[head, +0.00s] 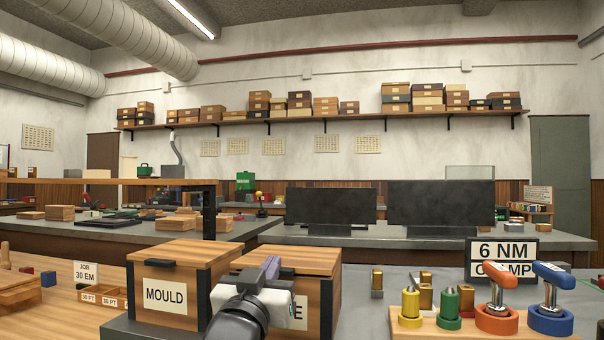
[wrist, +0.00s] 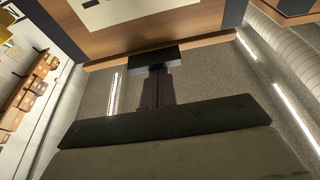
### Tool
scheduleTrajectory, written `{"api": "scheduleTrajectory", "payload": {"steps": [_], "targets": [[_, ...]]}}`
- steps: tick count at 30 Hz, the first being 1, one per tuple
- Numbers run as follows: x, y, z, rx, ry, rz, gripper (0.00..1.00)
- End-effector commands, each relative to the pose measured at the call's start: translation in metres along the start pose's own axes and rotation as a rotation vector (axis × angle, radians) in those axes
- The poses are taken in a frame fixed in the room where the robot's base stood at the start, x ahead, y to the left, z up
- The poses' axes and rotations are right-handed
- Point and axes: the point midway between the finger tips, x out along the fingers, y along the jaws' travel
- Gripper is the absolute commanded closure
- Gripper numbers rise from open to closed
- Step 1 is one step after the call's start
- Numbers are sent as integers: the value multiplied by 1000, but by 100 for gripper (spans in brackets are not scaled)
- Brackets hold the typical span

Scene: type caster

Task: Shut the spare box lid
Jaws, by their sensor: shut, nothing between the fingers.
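The spare box (head: 327,310) is a wooden box with dark corner strips, right of the MOULD box; only the last letter of its label shows. Its wooden lid (head: 310,257) appears to lie flat on top, with its front left part hidden by my gripper. My gripper (head: 272,265) is shut and empty, at the lid's front edge in the head view; whether it touches is unclear. In the wrist view my shut fingers (wrist: 156,60) end close to a wooden edge, with a box face and part of a pale label (wrist: 108,12) beyond.
The MOULD box (head: 165,295) stands close on the left, lid down. To the right, a wooden rack (head: 455,326) holds coloured tools beside a 6 NM CLAMP sign (head: 501,252). Small brass blocks (head: 376,280) stand between. Two dark panels (head: 440,203) are on the bench behind.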

Motion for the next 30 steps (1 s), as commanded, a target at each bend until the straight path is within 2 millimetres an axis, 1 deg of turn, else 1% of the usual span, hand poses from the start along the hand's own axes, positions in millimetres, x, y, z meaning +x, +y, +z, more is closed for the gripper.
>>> {"api": "scheduleTrajectory", "payload": {"steps": [1, 3, 21, 26, 30], "targets": [[-2, 0, 7, -1, 11, 0, 100], [-3, 0, 9, 0, 27, 0, 100], [-3, 0, 13, -2, 40, 1, 100], [2, 0, 7, -3, 39, 1, 100], [13, 0, -9, -2, 43, 2, 100]]}}
